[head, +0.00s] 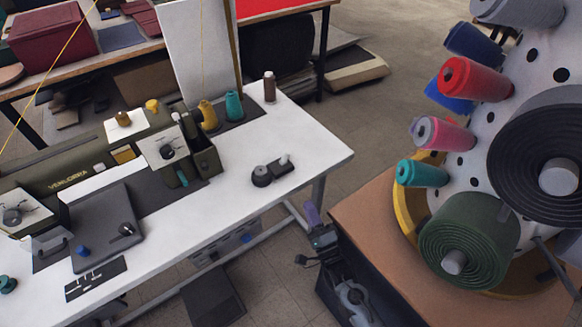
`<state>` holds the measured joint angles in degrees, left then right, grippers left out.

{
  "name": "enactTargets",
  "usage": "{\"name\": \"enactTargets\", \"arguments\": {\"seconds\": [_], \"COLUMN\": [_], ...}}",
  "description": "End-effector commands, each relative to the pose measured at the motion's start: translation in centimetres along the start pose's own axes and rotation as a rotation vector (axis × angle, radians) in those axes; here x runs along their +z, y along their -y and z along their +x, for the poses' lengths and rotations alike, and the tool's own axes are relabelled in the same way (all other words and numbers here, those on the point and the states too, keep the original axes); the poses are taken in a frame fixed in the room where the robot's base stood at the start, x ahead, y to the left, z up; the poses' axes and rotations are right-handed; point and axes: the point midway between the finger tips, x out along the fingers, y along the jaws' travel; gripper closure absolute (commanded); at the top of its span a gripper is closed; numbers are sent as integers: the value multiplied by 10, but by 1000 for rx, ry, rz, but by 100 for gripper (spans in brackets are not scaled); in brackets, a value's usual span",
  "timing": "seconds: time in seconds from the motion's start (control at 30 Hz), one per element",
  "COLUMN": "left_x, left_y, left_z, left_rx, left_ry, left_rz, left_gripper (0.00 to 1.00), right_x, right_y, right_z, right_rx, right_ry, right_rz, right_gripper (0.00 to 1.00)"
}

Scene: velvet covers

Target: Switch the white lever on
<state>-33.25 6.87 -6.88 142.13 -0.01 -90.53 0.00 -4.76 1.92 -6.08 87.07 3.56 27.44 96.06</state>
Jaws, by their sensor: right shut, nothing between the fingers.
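A small dark switch base (268,173) lies on the white sewing table (310,150), near its right end. A short white lever (284,160) sticks up at the right end of this base. I cannot tell from its angle whether it is on or off. My right gripper (312,213) is shut and empty, pointing up just beyond the table's front right edge. It is apart from the lever, below and to the right of it in the picture. My left gripper is not in view.
An olive sewing machine (75,172) stands on the table's left part. A brown spool (270,87) stands behind the lever. A white pegboard disc (545,60) with coloured rolls fills the right, above a brown-topped cabinet (375,215). The tabletop around the switch is clear.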

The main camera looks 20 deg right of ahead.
Motion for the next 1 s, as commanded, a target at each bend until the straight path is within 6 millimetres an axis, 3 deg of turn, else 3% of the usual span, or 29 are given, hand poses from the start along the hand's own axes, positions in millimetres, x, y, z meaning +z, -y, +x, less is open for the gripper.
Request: {"name": "enactTargets", "arguments": {"seconds": [0.1, 0.5, 0.73, 1.0], "left_x": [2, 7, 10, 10], "left_y": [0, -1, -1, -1], "left_z": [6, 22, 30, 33], "left_rx": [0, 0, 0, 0], "left_ry": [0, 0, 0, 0], "left_rz": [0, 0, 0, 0], "left_gripper": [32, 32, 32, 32], "right_x": [0, 0, 0, 0], "right_y": [-1, -1, -1, -1], "right_z": [28, 109, 137, 149], "right_rx": [-4, -2, -1, 2], "right_ry": [1, 0, 0, 0], "right_rz": [-2, -1, -2, 0], "right_gripper": [100, 100, 100, 100]}}
